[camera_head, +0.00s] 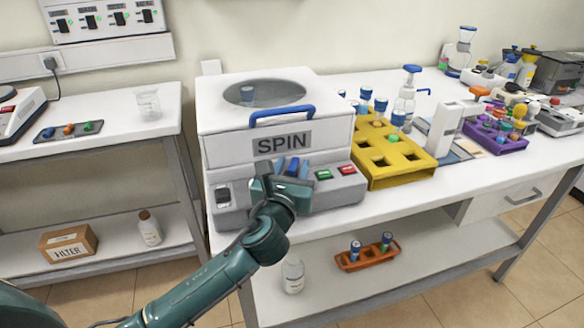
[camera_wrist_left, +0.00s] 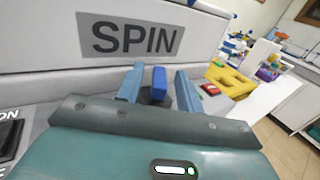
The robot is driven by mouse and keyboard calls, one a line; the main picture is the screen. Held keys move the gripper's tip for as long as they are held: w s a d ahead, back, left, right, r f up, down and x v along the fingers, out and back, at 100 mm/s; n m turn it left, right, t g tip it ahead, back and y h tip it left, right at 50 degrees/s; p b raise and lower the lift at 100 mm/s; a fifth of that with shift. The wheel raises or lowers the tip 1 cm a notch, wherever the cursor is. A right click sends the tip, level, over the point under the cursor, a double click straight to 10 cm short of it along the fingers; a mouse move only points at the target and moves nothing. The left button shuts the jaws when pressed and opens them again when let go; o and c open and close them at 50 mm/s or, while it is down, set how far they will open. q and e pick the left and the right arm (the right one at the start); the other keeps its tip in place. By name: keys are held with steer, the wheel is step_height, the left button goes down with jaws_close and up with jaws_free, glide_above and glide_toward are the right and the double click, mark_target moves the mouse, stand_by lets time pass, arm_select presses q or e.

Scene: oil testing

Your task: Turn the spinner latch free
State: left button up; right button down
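The spinner (camera_head: 230,140) is a white and grey box marked SPIN, with a closed lid, a round window and a blue handle (camera_head: 282,115). Its latch is a blue knob (camera_wrist_left: 159,84) on a dark round base at the front, below the SPIN label. My left gripper (camera_head: 291,167) is at the spinner's front. In the left wrist view its two blue fingers (camera_wrist_left: 158,86) stand apart, one on each side of the latch, with gaps visible. Whether the fingertips touch it lower down cannot be told. My right gripper is not in view.
A green button (camera_head: 323,175) and a red button (camera_head: 347,170) sit right of the latch, and a black switch (camera_head: 223,195) sits left. A yellow rack (camera_head: 376,178) with blue-capped tubes stands to the right. An orange rack (camera_head: 368,258) is on the lower shelf.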

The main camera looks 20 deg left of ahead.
arm_select(q)
steer(key=shift+c, duration=0.3)
jaws_close()
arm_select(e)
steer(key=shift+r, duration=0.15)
arm_select(q)
steer(key=shift+d+r+n+g+y+p, duration=0.15)
steer(key=shift+n+y+p, duration=0.4)
steer(key=shift+y, duration=0.3)
steer(key=shift+d+n+g+y+p, duration=0.15)
steer(key=shift+n+y+p, duration=0.25)
steer(key=shift+n+y, duration=0.35)
steer(key=n+g+y+p, duration=0.1)
steer(key=y, duration=0.2)
steer(key=shift+w+d+n, duration=0.1)
steer(key=shift+n, duration=0.2)
steer(key=shift+n+g+y+p, duration=0.3)
steer(key=shift+n+g+y, duration=0.45)
steer(key=shift+y, duration=0.35)
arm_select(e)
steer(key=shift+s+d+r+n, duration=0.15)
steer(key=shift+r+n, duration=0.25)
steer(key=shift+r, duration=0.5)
